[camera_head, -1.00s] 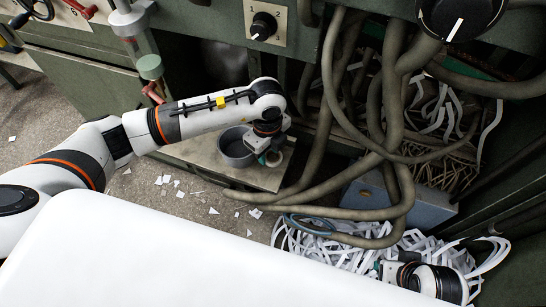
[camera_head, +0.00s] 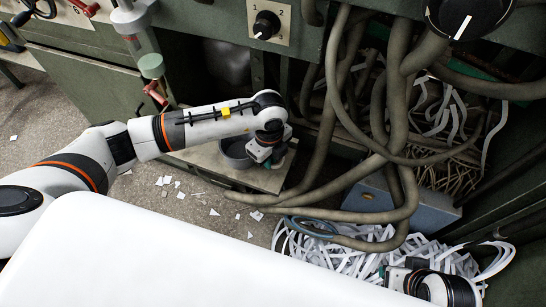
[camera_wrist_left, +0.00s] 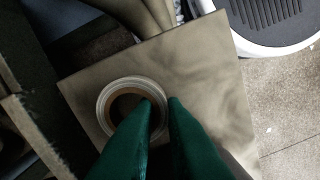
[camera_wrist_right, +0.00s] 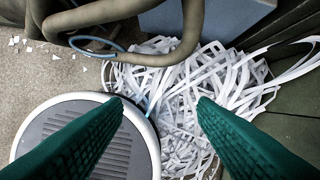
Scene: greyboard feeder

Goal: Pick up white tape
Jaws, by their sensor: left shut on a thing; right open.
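The white tape (camera_wrist_left: 104,100) is a pale ring-shaped roll, seen in the left wrist view on a brownish board. My left gripper (camera_wrist_left: 160,100) has its green fingers close together at the roll's right side, one over the hole and one outside, shut on the roll's wall. In the head view my left gripper (camera_head: 265,152) is low over the board's right part and hides most of the roll. My right gripper (camera_wrist_right: 160,102) is open and empty above a heap of white paper strips; it shows at the lower right of the head view (camera_head: 388,274).
A blue-grey box (camera_head: 405,205) and the strip heap (camera_head: 340,255) lie right. Paper scraps dot the floor.

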